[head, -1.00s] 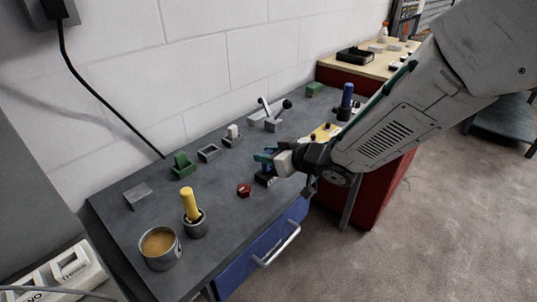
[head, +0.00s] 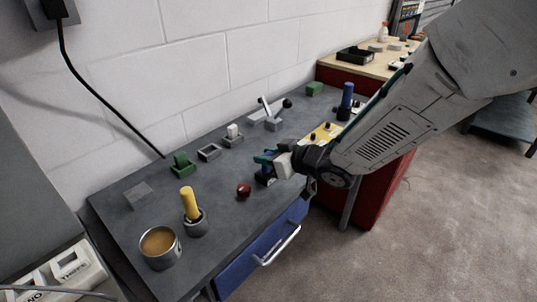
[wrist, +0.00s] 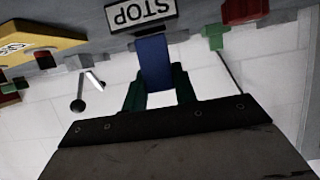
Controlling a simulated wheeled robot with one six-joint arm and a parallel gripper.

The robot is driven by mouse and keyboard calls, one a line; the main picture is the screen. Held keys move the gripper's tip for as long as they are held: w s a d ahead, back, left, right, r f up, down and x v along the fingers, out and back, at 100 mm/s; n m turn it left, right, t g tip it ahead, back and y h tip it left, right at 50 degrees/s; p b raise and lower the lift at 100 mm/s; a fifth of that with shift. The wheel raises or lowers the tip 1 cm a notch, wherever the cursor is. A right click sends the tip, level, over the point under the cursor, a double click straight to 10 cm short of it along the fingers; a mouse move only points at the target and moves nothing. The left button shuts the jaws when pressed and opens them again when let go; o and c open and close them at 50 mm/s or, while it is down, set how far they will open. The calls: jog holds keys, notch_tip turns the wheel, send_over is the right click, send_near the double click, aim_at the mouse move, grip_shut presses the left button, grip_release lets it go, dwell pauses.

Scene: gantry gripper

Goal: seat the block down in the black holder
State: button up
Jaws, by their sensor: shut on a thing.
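My gripper (head: 268,163), with green fingers, is low over the front part of the grey bench. It is shut on a blue block (wrist: 154,62), which stands out between the fingers in the wrist view. The block shows only as a small blue patch in the head view (head: 267,171). The black holder (head: 262,182) is right below the gripper and partly covered by it. In the wrist view the block's far end meets a dark strip beside a STOP plate (wrist: 140,13). I cannot tell how deep the block sits in the holder.
A red knob-like piece (head: 243,190) lies just left of the holder. A yellow peg (head: 189,204) in a grey cup and a tin (head: 160,247) stand further left. Behind are a green block (head: 182,164), a grey frame (head: 209,153) and a lever (head: 265,107). A yellow plate (head: 322,133) is to the right.

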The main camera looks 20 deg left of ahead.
jog(key=shift+f, duration=1.1)
jog(key=o, duration=1)
jog(key=shift+o, duration=0.2)
jog(key=v, duration=0.8)
jog(key=shift+w, duration=0.1)
